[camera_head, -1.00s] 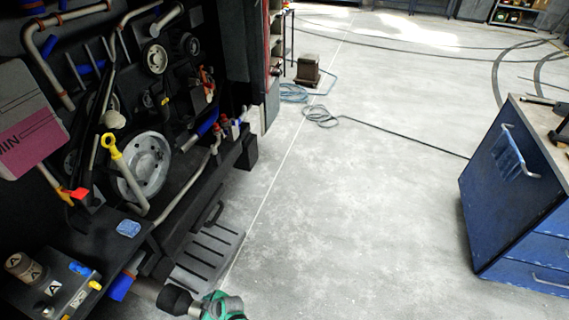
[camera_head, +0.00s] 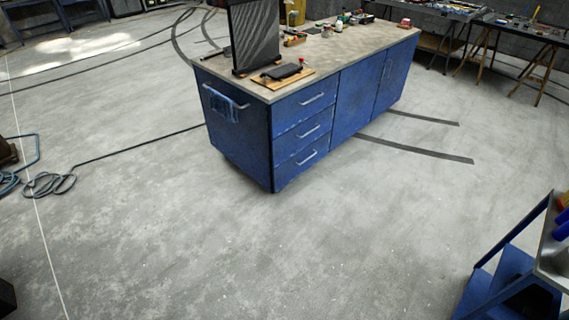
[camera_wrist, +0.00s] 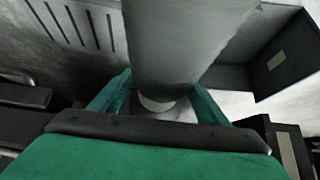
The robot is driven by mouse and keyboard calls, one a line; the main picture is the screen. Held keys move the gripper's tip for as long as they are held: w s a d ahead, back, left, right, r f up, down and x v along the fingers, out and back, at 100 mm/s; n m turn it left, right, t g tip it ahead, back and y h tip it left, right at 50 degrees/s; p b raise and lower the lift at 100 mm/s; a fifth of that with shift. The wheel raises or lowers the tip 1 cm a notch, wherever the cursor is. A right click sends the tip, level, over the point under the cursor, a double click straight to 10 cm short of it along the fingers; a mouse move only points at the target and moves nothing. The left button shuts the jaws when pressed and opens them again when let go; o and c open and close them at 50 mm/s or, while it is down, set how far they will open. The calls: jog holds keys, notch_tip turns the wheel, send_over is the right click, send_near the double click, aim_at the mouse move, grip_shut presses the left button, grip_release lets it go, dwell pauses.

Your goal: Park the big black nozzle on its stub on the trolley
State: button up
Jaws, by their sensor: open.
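My gripper (camera_wrist: 160,95) is in the wrist view, with its green fingers apart on either side of a thick grey cylinder (camera_wrist: 188,38). The cylinder runs down from the top of the picture to a pale, narrower end between the fingers. I cannot tell whether it is part of the big black nozzle, or whether the fingers touch it. The gripper does not show in the head view now. A blue-framed trolley with a metal top (camera_head: 556,262) is partly in the head view at the lower right. Its stub cannot be made out.
A blue workbench cabinet (camera_head: 240,140) with drawers stands at the head view's middle. Loose hose (camera_head: 48,184) lies on the floor at left. Clear concrete floor lies before the cabinet. Dark slotted plates (camera_wrist: 75,25) and a box-like edge (camera_wrist: 285,55) surround the gripper.

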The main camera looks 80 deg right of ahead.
jog(key=c, duration=1.2)
jog(key=shift+w, duration=0.1)
jog(key=shift+c, duration=0.6)
jog(key=s+d, duration=0.6)
jog(key=d, duration=0.1)
jog(key=shift+d, duration=0.4)
jog(key=shift+r, duration=0.1)
